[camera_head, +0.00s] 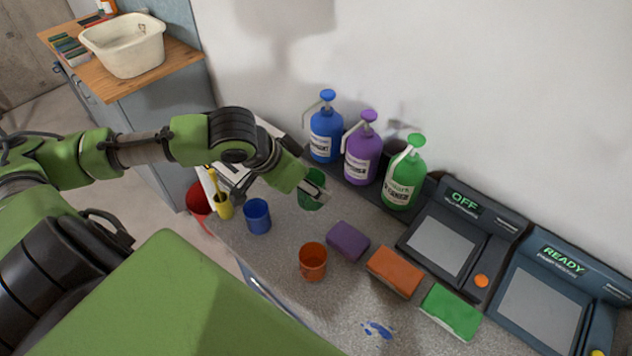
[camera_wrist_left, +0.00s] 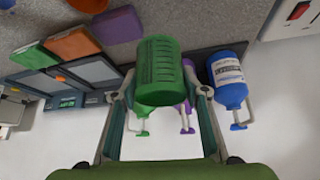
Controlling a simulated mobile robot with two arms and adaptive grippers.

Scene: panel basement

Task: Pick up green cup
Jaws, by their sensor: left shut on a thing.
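The green cup (camera_head: 312,194) is at the back of the counter in the head view, partly hidden by my left gripper (camera_head: 310,190). In the left wrist view the green cup (camera_wrist_left: 158,72) sits between the two fingers of my left gripper (camera_wrist_left: 160,92). The fingers touch its sides, and the gripper is shut on it. I cannot tell whether the cup is lifted off the counter. My right gripper does not show in either view.
A blue cup (camera_head: 257,216), an orange cup (camera_head: 313,261) and a purple sponge (camera_head: 348,241) stand near on the counter. Blue (camera_head: 326,132), purple (camera_head: 362,153) and green (camera_head: 404,178) bottles line the wall. Orange (camera_head: 394,272) and green (camera_head: 451,311) sponges lie before dark panels (camera_head: 462,240).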

